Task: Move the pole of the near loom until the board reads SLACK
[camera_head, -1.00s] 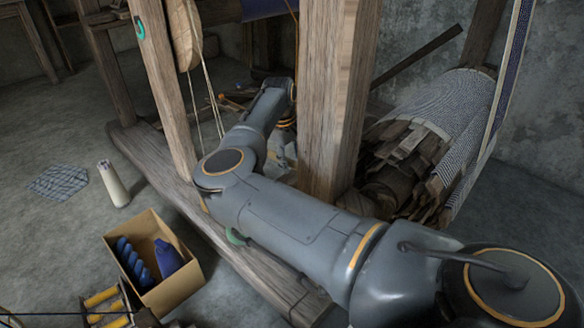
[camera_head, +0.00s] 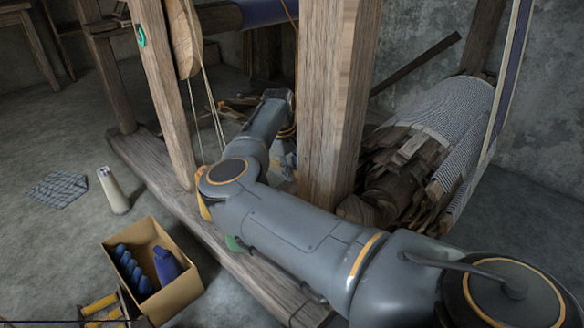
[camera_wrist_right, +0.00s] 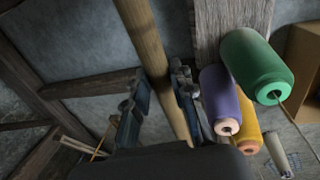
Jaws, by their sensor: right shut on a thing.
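A pale round wooden pole (camera_wrist_right: 150,50) runs from the top edge down through the right wrist view, between the fingers of my right gripper (camera_wrist_right: 160,95). The gripper is shut on it, with one dark finger on each side. In the head view my right arm reaches into the wooden loom (camera_head: 336,100), and the pole is not clear there. My left gripper is not in view. No board with a reading shows in either view.
Green (camera_wrist_right: 255,66), purple (camera_wrist_right: 218,98) and yellow (camera_wrist_right: 248,130) spools sit close to the right of the gripper. A cardboard box (camera_head: 182,293) with blue items and a pale cylinder (camera_head: 114,190) stand on the floor.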

